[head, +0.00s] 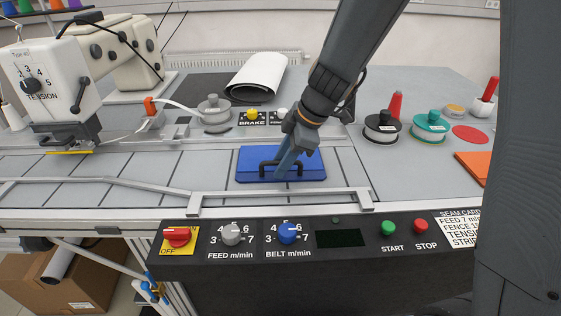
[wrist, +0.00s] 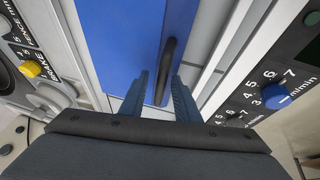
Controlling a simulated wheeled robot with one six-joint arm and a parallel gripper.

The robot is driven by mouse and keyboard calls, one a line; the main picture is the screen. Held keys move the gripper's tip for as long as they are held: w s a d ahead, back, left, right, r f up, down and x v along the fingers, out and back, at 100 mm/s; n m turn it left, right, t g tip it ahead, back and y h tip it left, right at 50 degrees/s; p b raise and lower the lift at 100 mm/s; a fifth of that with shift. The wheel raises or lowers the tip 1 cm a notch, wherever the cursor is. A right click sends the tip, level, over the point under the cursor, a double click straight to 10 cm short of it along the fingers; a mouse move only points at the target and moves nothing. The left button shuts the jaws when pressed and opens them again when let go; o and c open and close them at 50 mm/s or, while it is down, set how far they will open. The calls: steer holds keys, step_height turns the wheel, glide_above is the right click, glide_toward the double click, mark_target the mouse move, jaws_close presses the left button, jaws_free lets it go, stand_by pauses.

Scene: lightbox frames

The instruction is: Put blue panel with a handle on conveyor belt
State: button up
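The blue panel (head: 249,163) lies flat on the grey conveyor belt (head: 130,177), behind the front guide rail. My gripper (head: 286,170) is low over the panel, at the handle. In the wrist view the blue panel (wrist: 115,40) fills the upper middle. The handle (wrist: 167,68) runs between the two fingers of my gripper (wrist: 160,92). The fingers are apart, with visible gaps beside the handle, so it is not clamped. Part of the handle is hidden behind the fingers in the head view.
A metal guide rail (head: 280,197) runs along the belt's front edge, above a black control panel (head: 340,240). A sewing machine (head: 60,80) stands at the left. Thread spools (head: 382,127) and an orange piece (head: 472,165) lie at the right. The belt left of the panel is clear.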

steer(key=shift+r, duration=0.1)
steer(key=b+v, duration=0.2)
steer(key=v, duration=1)
steer(key=shift+b, duration=0.3)
